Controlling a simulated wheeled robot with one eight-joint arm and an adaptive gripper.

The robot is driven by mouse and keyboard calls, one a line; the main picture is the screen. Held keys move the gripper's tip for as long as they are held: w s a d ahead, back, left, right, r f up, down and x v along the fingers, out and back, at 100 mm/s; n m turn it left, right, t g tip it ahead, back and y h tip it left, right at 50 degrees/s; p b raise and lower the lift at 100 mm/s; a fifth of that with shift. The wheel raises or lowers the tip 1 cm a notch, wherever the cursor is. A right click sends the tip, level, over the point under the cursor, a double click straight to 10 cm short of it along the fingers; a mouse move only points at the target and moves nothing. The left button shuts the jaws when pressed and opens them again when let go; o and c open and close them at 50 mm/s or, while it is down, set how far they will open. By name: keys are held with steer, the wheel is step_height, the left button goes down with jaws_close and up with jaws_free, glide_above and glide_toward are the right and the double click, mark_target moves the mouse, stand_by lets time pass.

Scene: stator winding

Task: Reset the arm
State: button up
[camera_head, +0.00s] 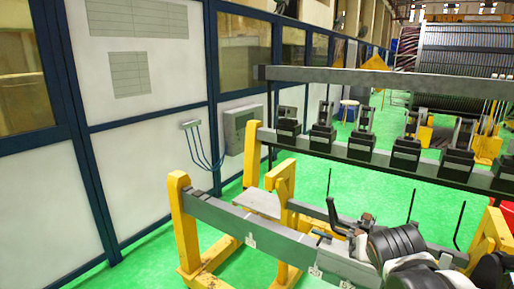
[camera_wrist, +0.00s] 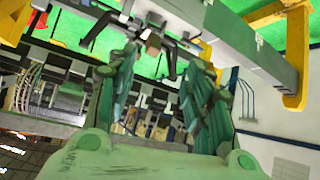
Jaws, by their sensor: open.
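My gripper (camera_wrist: 163,60) shows in the wrist view with its two fingers spread apart. Nothing is held between them. Beyond the fingertips is a dark clamp-like fitting with a small brown block (camera_wrist: 153,44), beside a grey beam (camera_wrist: 240,45); I cannot tell whether the fingers touch it. In the head view my arm is at the lower right, above the near grey beam (camera_head: 225,218) on yellow supports (camera_head: 186,225). Dark parts around the arm's end make the fingers hard to pick out there.
A rail (camera_head: 340,152) with several black clamps crosses the right side, below a long grey bar (camera_head: 390,78). A white panelled wall (camera_head: 150,180) with a grey box (camera_head: 242,130) stands left. A large wound coil machine (camera_head: 458,50) is behind. Green floor (camera_head: 345,185) shows between.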

steer(key=s+a+f+n+g+y+b, duration=0.1)
steer(key=s+a+f+b, duration=0.1)
steer(key=s, duration=0.6)
steer(key=s+a+f+n+g+y+b, duration=0.1)
steer(key=s+a+f+y+b, duration=0.1)
steer(key=s+a, duration=0.3)
steer(key=s+f, duration=0.1)
steer(key=s, duration=0.1)
steer(key=shift+s+a+n+b, duration=0.25)
steer(key=shift+s+n+b, duration=0.05)
steer(key=shift+s+b, duration=0.1)
